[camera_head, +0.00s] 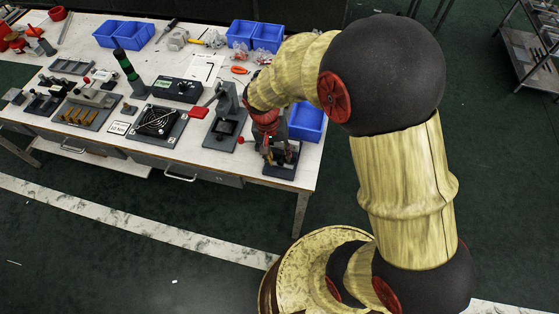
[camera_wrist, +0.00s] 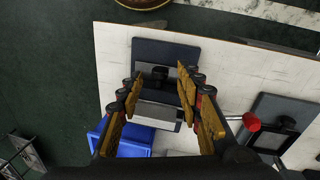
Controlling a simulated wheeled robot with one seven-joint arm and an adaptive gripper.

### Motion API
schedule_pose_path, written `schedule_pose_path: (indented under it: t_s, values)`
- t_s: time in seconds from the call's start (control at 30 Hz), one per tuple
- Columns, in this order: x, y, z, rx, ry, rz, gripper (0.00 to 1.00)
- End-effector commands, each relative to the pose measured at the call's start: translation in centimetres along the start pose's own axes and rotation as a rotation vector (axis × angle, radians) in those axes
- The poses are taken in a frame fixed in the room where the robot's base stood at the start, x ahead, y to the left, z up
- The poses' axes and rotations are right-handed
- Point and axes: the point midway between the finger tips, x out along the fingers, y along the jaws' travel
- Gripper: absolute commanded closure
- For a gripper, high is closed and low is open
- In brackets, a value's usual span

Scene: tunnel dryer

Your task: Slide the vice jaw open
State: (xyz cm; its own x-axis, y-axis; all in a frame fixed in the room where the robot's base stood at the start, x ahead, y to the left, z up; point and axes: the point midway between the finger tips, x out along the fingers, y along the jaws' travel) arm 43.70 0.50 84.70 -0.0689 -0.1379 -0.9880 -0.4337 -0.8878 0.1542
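A vice on a dark base plate (camera_head: 289,171) stands at the right front corner of the bench. In the wrist view the dark plate (camera_wrist: 180,50) carries a small black upright part (camera_wrist: 160,75) and a light grey block (camera_wrist: 158,112); I cannot tell for sure which is the sliding jaw. My gripper (camera_wrist: 160,72) is open, with one yellow finger on each side of the black part. I cannot see contact. In the head view my gripper (camera_head: 281,153) is over the vice and hides much of it. A red knob (camera_wrist: 252,121) on a rod shows to the right.
A blue bin (camera_head: 307,121) stands just behind the vice. A dark lever-type fixture (camera_head: 224,127) is to its left, with a fan-like unit (camera_head: 157,122) further left. The bench's front edge (camera_head: 249,179) is close. Open floor lies in front.

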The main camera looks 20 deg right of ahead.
Motion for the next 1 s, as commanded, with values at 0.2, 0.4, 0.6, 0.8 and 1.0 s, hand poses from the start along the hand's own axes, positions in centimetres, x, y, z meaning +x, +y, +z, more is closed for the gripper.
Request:
schedule_pose_path:
  t_s: [0.2, 0.4, 0.6, 0.8, 1.0]
  values:
    - [2.4, 0.0, 0.0, 0.0, 0.0, -0.001, 0.64]
    - [2.8, 0.0, 0.0, 0.0, 0.001, -0.001, 0.64]
    - [2.7, 0.0, 0.0, 0.0, 0.001, -0.001, 0.67]
    - [2.7, 0.0, 0.0, -0.001, 0.001, -0.001, 0.79]
    - [2.7, 0.0, 0.0, -0.001, 0.001, -0.001, 0.9]
